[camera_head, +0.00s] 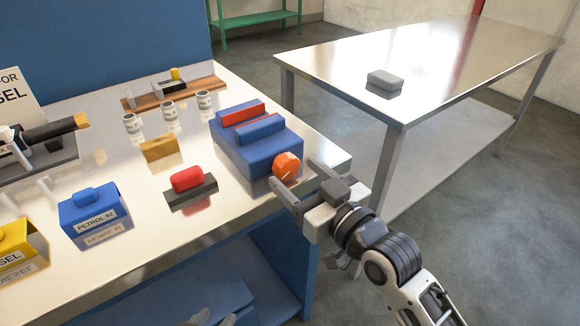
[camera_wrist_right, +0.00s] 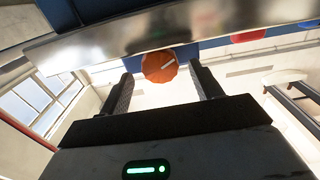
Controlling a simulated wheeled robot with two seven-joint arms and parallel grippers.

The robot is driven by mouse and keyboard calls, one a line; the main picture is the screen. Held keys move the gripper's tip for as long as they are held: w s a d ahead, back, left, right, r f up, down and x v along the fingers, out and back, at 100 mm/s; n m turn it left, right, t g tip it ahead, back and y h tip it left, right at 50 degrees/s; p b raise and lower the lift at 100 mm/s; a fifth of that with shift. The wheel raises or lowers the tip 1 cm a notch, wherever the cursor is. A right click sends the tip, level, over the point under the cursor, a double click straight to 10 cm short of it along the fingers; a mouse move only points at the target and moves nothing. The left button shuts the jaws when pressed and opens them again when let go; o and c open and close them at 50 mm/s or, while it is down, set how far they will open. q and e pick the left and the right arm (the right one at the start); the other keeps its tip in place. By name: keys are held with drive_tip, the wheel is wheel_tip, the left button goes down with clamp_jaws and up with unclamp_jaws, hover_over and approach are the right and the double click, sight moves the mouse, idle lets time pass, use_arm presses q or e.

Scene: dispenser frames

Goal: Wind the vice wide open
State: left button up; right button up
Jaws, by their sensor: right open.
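The blue vice (camera_head: 262,150) stands at the right end of the bench, with red strips along its two jaws. The gap between the jaws looks narrow. My right gripper (camera_head: 294,174) is open in front of the knob, one finger on each side. In the right wrist view the knob (camera_wrist_right: 159,66), with a pale line on it, shows between the spread fingertips (camera_wrist_right: 163,76), with gaps on both sides. Parts of my left gripper (camera_head: 214,317) show at the bottom edge, mostly cut off.
A red block on a dark base (camera_head: 188,180), a yellow block (camera_head: 158,148), several white cups (camera_head: 170,112) and a blue petrol holder (camera_head: 92,212) stand left of the vice. A metal table (camera_head: 440,65) with a grey block (camera_head: 385,81) stands at the right, across open floor.

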sight(291, 170)
drive_tip(key=shift+x, duration=1.55)
